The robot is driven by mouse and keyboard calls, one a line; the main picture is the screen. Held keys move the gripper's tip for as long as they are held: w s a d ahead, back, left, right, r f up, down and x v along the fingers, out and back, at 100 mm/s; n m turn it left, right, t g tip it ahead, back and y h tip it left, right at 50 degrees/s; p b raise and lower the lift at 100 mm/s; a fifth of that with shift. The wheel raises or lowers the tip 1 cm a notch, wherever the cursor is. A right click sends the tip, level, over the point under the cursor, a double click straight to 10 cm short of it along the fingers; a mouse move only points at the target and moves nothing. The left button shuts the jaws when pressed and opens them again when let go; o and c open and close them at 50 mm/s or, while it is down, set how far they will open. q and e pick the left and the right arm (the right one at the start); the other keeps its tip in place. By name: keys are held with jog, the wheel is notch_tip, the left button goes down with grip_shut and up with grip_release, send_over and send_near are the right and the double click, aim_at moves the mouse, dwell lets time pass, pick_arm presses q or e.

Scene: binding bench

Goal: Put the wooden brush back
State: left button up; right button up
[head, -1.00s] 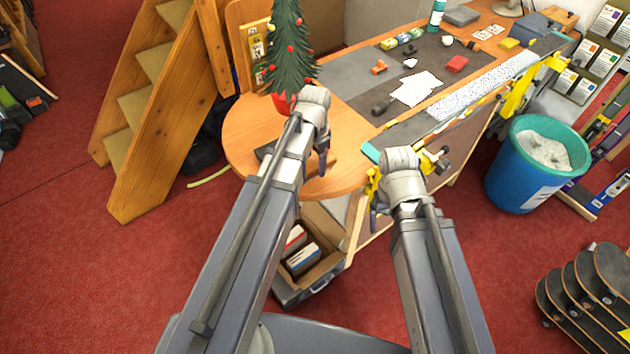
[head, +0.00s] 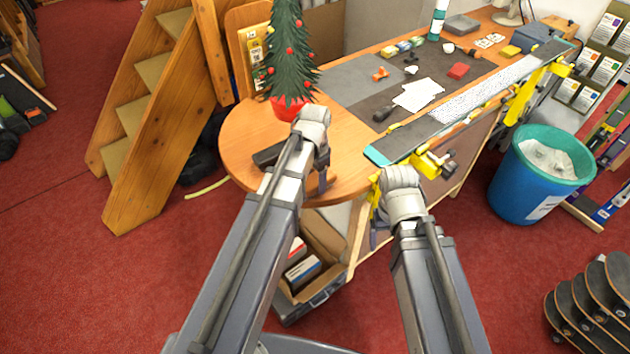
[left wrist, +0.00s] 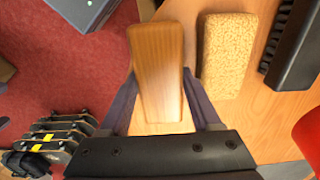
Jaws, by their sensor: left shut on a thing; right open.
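The wooden brush (left wrist: 158,62), a plain brown wooden block from this side, is between the fingers of my left gripper (left wrist: 159,80) in the left wrist view. The gripper is shut on it over the round wooden table end (head: 240,155). I cannot tell whether the brush touches the table, and its underside is hidden. In the head view my left gripper (head: 322,180) is at the table's front edge, and the brush is hidden there. My right gripper (head: 376,222) is open and seems empty in front of the bench edge, its fingers partly hidden.
A cork-coloured block (left wrist: 228,55) and a black bristled brush (left wrist: 298,45) lie beside the wooden brush. A small Christmas tree (head: 289,55) in a red pot (head: 289,107) stands behind. A long ski-like board (head: 405,138) is clamped along the bench. An open box (head: 318,250) is below.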

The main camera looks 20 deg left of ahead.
aim_at(315, 179)
pick_arm(q)
jog(key=shift+f, duration=0.2)
jog(key=o, duration=0.9)
jog(key=shift+r, duration=0.2)
notch_tip(315, 179, up, 12)
jog(key=p, duration=1.2)
jog(key=s+d+n, duration=0.1)
jog(key=s+d, duration=0.2)
jog(key=s, duration=0.1)
jog(key=s+d+n, duration=0.1)
jog(key=s+d, duration=0.3)
jog(key=s, duration=0.1)
jog(key=s+d+n+y, duration=0.1)
jog(key=s+d+n, duration=0.1)
jog(key=s, duration=0.3)
jog(key=shift+s+d+r, duration=0.1)
jog(key=shift+s+d, duration=0.1)
jog(key=shift+d, duration=0.55)
